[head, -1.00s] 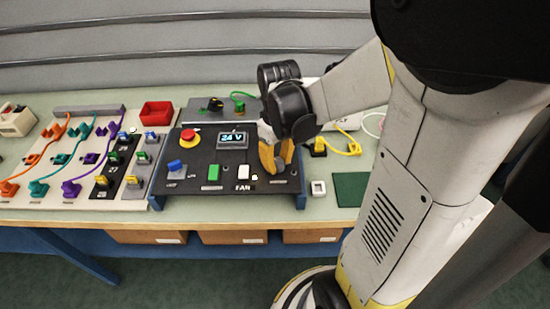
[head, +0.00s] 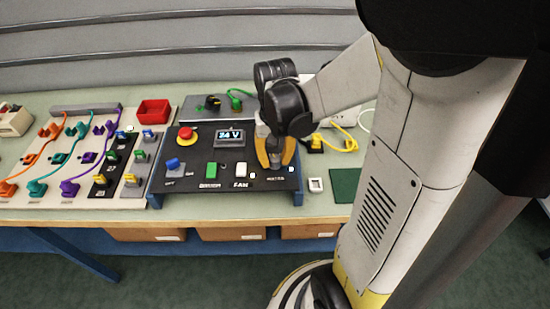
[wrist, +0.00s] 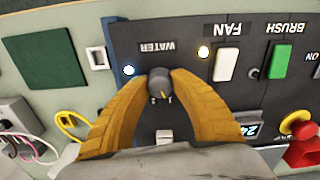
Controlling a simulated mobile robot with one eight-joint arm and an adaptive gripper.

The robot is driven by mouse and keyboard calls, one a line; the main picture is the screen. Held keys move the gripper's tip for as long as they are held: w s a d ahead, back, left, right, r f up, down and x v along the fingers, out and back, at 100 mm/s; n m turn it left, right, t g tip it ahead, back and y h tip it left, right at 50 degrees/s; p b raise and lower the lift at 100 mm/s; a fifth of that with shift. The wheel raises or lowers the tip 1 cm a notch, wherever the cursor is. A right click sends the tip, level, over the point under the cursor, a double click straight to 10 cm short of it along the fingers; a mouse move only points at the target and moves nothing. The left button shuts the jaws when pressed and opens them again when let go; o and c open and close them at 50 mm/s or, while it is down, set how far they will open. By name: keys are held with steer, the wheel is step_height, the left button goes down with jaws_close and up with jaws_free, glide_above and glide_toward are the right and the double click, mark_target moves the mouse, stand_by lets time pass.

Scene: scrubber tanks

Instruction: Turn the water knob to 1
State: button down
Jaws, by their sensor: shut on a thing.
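The water knob (wrist: 159,84) is a small dark round knob on the black control panel (wrist: 180,22), below the upside-down WATER label in the wrist view. A short pale mark on it points down and slightly right in that view. I cannot read any position numbers around it. My gripper (wrist: 159,88) has a yellow finger on each side of the knob and is shut on it. In the head view my gripper (head: 275,162) is over the right part of the panel and mostly hides the knob.
The display (head: 230,136) reads 24 V. A lit lamp (wrist: 129,70) sits beside the knob.

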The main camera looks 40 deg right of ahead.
mark_target(275, 158)
stand_by(0.3)
steer(key=c, duration=1)
jaws_free()
step_height(275, 158, up, 12)
steer(key=shift+s+a+r+n+t, duration=0.1)
steer(key=shift+s+a+n+t, duration=0.75)
steer(key=shift+a, duration=1.05)
steer(key=shift+s+a+r+n+t, duration=0.1)
steer(key=shift+s+a+n+t, duration=0.3)
steer(key=shift+a+n+t, duration=0.95)
steer(key=shift+s+a+n+t, duration=0.6)
steer(key=shift+a+t, duration=0.8)
steer(key=shift+a, duration=1.1)
